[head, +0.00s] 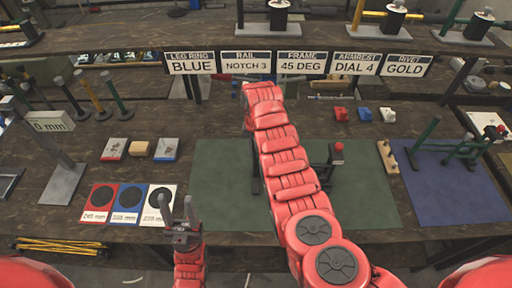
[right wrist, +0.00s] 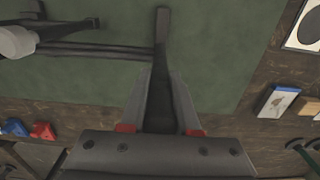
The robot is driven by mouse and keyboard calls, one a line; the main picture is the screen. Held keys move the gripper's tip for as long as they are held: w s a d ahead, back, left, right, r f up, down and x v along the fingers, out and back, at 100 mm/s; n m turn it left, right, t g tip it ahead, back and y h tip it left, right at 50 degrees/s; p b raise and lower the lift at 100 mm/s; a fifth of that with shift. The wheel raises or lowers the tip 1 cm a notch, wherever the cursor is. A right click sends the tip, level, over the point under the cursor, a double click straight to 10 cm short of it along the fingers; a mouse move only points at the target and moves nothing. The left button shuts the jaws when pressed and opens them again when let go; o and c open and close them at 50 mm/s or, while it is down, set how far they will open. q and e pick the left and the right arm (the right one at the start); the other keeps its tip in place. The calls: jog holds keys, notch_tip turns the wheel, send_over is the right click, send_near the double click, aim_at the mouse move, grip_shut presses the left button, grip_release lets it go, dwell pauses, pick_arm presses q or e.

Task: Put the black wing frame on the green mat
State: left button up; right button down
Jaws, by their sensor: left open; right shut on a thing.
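The green mat (head: 215,175) lies in the middle of the bench, partly covered by my right arm. The black wing frame (head: 255,170) shows on both sides of that arm, over the mat, its middle hidden. In the right wrist view, my right gripper (right wrist: 165,90) is shut on a dark upright bar of the black wing frame (right wrist: 161,50), with thin rails running left over the green mat (right wrist: 100,80). I cannot tell whether the frame rests on the mat. My left gripper (head: 180,215) is open and empty, left of the mat near the front edge.
A blue mat (head: 455,190) at right bears a green frame (head: 440,150). Red, blue and white cards (head: 127,203) lie left of the green mat. Red and blue blocks (head: 364,114) sit behind it. A sign row (head: 300,63) spans the back. A grey stand (head: 63,183) is at left.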

jog(key=shift+f, duration=0.15)
jog(key=c, duration=0.6)
grip_release()
jog(key=shift+c, duration=0.2)
notch_tip(320, 180, up, 12)
jog(key=b, duration=0.3)
jog(key=shift+r, duration=0.2)
